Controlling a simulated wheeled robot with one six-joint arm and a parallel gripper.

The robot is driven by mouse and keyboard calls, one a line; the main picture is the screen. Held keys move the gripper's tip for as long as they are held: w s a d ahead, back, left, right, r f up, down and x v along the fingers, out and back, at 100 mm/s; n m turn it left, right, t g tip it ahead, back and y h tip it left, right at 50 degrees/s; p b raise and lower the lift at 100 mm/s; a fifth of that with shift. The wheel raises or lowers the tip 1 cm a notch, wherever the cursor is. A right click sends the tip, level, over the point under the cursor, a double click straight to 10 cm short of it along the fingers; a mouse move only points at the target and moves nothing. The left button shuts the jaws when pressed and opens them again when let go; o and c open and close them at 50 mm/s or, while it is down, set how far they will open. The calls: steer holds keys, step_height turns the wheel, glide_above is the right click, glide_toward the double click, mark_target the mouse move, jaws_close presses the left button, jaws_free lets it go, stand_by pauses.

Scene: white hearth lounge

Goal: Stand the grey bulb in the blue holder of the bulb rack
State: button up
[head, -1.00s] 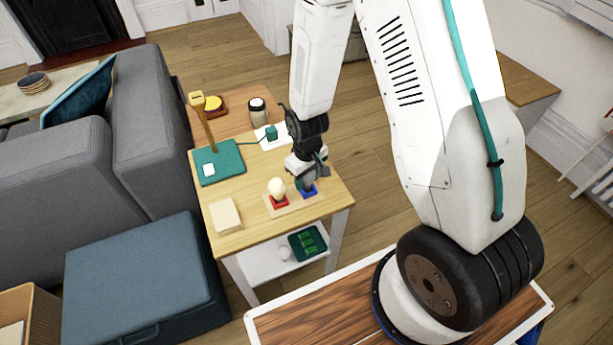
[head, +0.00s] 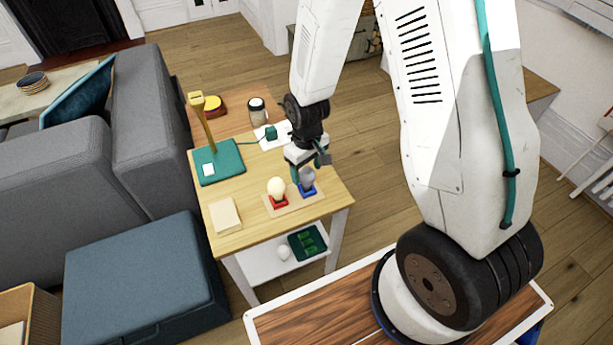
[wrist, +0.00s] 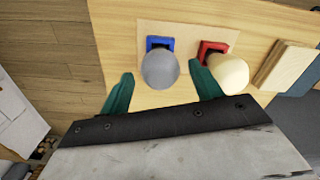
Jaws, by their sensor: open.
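The grey bulb (head: 306,177) stands upright in the blue holder (head: 308,190) of the bulb rack (head: 291,203). My gripper (head: 302,172) is open, just behind and above the grey bulb. In the wrist view its green fingers (wrist: 162,86) are spread wide to either side of the grey bulb, clear of it, with nothing held.
The rack is on a small wooden side table (head: 244,213). A lamp with a green base (head: 222,168) stands at the table's left, and a pale block (head: 225,215) lies at its front left. A white ball-like thing (head: 283,253) and a green tray (head: 307,243) are on the lower shelf.

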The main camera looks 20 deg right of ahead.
step_height(320, 180, up, 8)
steer(key=shift+f, duration=0.15)
steer(key=s+d+r+m, duration=0.1)
steer(key=s+r, duration=1)
steer(key=r, duration=0.1)
steer(key=s+d+r+m+t, duration=0.1)
steer(key=s+d+r+m, duration=0.1)
steer(key=s+r, duration=0.9)
step_height(320, 180, up, 2)
steer(key=shift+r+m, duration=0.2)
steer(key=shift+m, duration=0.1)
